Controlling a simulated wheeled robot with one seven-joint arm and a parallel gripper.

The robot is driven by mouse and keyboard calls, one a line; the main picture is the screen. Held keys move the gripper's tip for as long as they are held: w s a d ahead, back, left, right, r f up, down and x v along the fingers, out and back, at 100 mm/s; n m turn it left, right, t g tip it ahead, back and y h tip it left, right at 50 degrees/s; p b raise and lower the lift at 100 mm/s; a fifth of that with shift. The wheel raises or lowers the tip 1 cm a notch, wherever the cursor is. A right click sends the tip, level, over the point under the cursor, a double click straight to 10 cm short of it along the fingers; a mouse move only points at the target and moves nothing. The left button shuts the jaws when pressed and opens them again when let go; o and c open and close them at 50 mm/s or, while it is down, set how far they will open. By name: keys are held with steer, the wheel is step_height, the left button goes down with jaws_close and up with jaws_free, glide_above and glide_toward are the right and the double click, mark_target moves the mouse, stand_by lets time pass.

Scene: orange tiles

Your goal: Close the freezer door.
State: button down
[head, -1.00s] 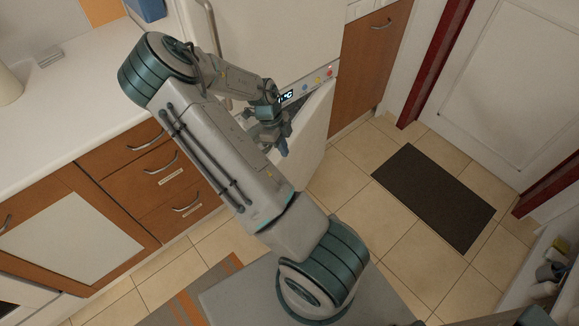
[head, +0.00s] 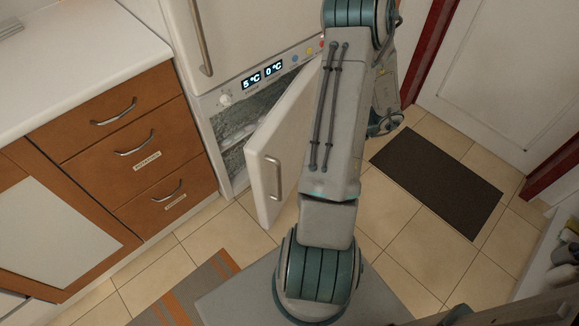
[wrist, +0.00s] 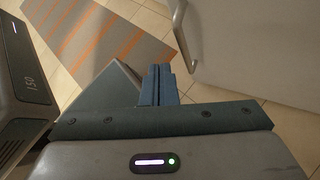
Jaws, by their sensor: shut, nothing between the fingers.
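The white freezer door (head: 285,150) is the lower door of the fridge-freezer in the head view. It stands ajar, with the frosty freezer inside (head: 236,135) showing through the gap at its left. Its curved handle (head: 273,178) is near the free left edge. My arm covers the door's right part. My gripper (head: 385,125) is to the right of the arm, outside the opening and partly hidden. In the wrist view, the gripper's blue fingers (wrist: 158,82) are together and empty. The door (wrist: 255,50) and its handle (wrist: 182,38) lie beyond and to the right of them.
The upper fridge door (head: 255,30) is shut above the temperature display (head: 262,75). Wooden drawers (head: 135,150) and a counter (head: 70,70) stand left. A dark mat (head: 435,180) lies on open tiles at right. A striped rug (head: 195,290) lies at front left.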

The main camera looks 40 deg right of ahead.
steer(key=w+a+f+t+b, duration=0.3)
steer(key=w+a+f, duration=0.2)
steer(key=w+a, duration=0.1)
steer(key=shift+a+f+n, duration=0.3)
steer(key=shift+f+n, duration=0.1)
stand_by(0.5)
